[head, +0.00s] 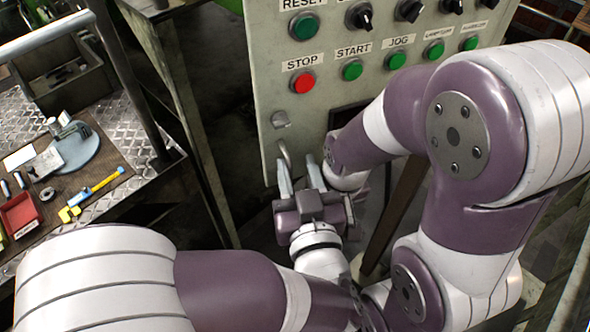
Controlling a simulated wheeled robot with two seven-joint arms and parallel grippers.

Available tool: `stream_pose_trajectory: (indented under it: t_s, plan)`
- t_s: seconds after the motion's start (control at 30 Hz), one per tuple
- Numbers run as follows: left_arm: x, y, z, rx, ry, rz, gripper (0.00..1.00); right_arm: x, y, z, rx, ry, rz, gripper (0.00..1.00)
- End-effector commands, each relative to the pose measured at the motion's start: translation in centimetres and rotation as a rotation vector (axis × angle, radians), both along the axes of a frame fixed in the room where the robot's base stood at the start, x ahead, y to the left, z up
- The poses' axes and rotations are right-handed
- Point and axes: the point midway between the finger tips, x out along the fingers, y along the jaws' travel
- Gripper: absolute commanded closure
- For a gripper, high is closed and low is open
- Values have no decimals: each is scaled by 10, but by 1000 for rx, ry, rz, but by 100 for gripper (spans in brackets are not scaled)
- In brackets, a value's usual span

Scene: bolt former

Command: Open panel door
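The panel door appears to be the pale grey-green control panel front (262,95), which carries buttons and knobs. A small metal handle (284,150) sits near its lower left edge, below a small latch or lock (280,119). My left gripper (299,174) is just below the panel's lower edge area, with its two fingers apart and pointing up toward the handle. The left finger's tip is very near the handle; I cannot tell whether they touch. Nothing shows between the fingers. My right arm crosses in front of the panel's lower right part, and its gripper cannot be made out.
A red stop button (302,82) and several green buttons are on the panel. At left, a workbench (110,190) holds a red tray (20,214), a blue-yellow tool (95,190) and small parts.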

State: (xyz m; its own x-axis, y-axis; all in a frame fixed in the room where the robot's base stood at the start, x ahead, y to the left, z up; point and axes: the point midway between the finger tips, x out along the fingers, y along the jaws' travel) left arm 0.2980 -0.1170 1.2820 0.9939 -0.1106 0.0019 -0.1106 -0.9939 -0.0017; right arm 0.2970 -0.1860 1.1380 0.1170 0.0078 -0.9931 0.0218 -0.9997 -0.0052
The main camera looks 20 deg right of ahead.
Motion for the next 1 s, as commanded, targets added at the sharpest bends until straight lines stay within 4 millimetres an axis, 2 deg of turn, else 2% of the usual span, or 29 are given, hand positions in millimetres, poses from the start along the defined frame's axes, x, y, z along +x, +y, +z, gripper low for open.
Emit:
stream_pose_trajectory:
  t_s: [0.17,0.4,0.5,0.8,0.87,0.9,0.93,1.0]
  plan:
    - [-7,0,-3,1,0,-1,64,0,0,-4,0,0,0,57]
    - [-55,2,-5,1,1,-5,64,0,0,-22,0,0,0,57]
    - [-68,3,-3,2,0,-4,64,0,0,-25,0,0,0,57]
    - [-74,4,-1,4,1,0,64,0,0,-24,0,0,0,57]
    - [-74,4,-1,6,3,0,84,0,0,-24,0,0,0,57]
    - [-73,5,0,15,9,2,97,0,0,-22,0,0,0,57]
    - [-71,5,0,26,18,4,100,0,0,-19,0,0,0,57]
    - [-65,9,-2,76,58,14,100,0,0,-11,0,0,0,57]
